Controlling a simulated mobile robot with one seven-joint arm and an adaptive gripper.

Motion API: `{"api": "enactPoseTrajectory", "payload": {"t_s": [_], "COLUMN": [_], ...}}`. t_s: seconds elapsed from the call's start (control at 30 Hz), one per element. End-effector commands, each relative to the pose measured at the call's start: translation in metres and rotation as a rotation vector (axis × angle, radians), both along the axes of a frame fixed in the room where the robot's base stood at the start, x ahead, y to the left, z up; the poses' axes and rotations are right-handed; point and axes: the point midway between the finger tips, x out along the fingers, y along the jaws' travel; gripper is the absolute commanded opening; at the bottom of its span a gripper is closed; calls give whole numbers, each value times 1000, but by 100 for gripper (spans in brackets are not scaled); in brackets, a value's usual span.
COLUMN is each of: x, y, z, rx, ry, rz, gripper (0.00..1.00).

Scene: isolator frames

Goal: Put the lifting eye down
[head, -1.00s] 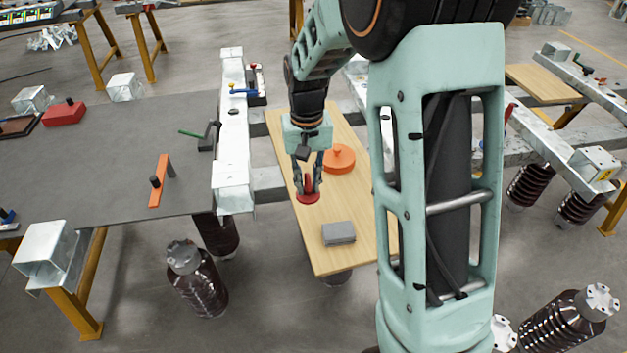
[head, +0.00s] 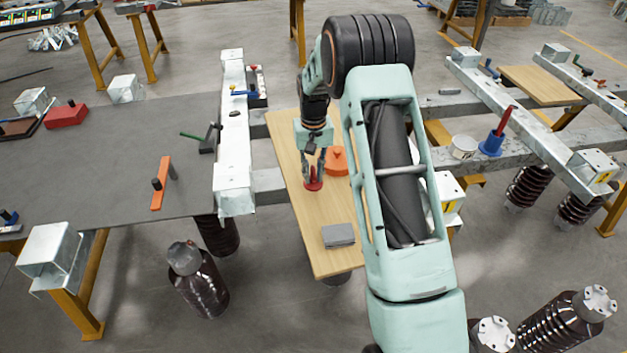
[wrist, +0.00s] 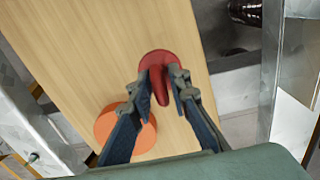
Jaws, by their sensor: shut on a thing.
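The red lifting eye (head: 313,185) is over the light wooden board (head: 350,262), between the fingers of my gripper (head: 313,178).
An orange round piece (head: 337,160) is close beside my gripper on the board. A grey block (head: 338,235) lies nearer the board's front end. A galvanized beam (head: 233,150) runs along the left. Bare wood lies between the lifting eye and the grey block.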

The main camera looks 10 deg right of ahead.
Motion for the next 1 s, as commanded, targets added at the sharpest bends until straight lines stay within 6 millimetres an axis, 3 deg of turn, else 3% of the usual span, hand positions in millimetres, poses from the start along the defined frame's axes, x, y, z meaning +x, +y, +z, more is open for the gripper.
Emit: {"api": "enactPoseTrajectory", "payload": {"t_s": [0.17, 0.4, 0.77, 0.8, 0.93, 1.0], "x": [5, 6, 7, 7, 6, 6], "y": [-2, -2, -2, -2, -2, -2], "z": [-7, -37, -43, -43, -42, -42], "rx": [0, 0, 0, 0, 0, 0], "ry": [0, 2, 0, 0, 0, 0], "rz": [0, 1, 1, 0, 1, 0], "gripper": [0, 0, 0, 19, 33, 34]}}
